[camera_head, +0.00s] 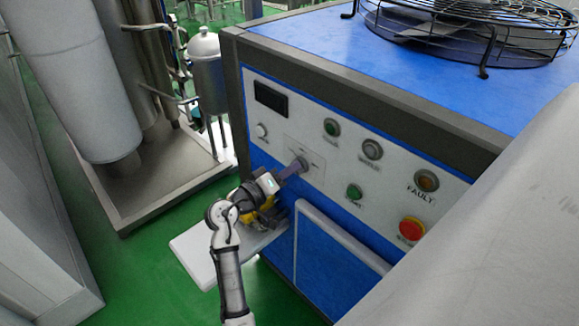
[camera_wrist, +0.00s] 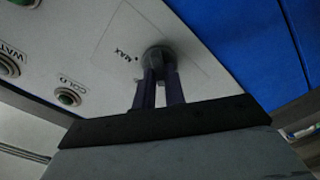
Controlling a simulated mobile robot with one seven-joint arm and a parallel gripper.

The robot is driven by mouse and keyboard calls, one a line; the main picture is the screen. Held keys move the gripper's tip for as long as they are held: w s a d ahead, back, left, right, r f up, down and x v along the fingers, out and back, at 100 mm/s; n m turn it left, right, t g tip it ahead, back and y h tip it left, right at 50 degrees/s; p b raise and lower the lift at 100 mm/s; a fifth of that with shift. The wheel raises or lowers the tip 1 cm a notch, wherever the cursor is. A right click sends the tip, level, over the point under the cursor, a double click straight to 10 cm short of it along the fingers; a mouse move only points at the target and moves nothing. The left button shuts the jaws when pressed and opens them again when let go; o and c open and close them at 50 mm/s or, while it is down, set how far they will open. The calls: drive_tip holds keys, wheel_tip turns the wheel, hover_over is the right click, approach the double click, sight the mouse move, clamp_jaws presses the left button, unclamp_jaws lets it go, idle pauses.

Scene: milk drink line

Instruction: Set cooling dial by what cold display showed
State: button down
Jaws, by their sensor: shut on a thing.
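The cooling dial (camera_wrist: 157,57) is a dark grey round knob on a pale plate with a MAX mark in the wrist view. In the head view the dial (camera_head: 301,163) sits on the white control panel of the blue machine. My gripper (camera_head: 291,169) reaches the dial from the lower left. In the wrist view both dark fingers of my gripper (camera_wrist: 160,75) are shut on the knob. The cold display (camera_head: 271,99) is a dark rectangle at the panel's upper left, and it looks blank. A button labelled COLD (camera_wrist: 68,97) shows in the wrist view.
The panel has a green button (camera_head: 354,191), a red stop button (camera_head: 411,228) and an amber FAULT lamp (camera_head: 426,180). A white shelf (camera_head: 195,262) juts out below my gripper. A steel tank (camera_head: 207,62) stands at left. Green floor is clear between.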

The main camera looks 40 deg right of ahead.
drive_tip(key=shift+n, duration=0.6)
drive_tip(key=c, duration=1.5)
unclamp_jaws()
drive_tip(key=shift+o, duration=0.2)
drive_tip(key=s+a+b, duration=0.1)
drive_tip(key=a+b, duration=0.2)
drive_tip(key=a, duration=1.1)
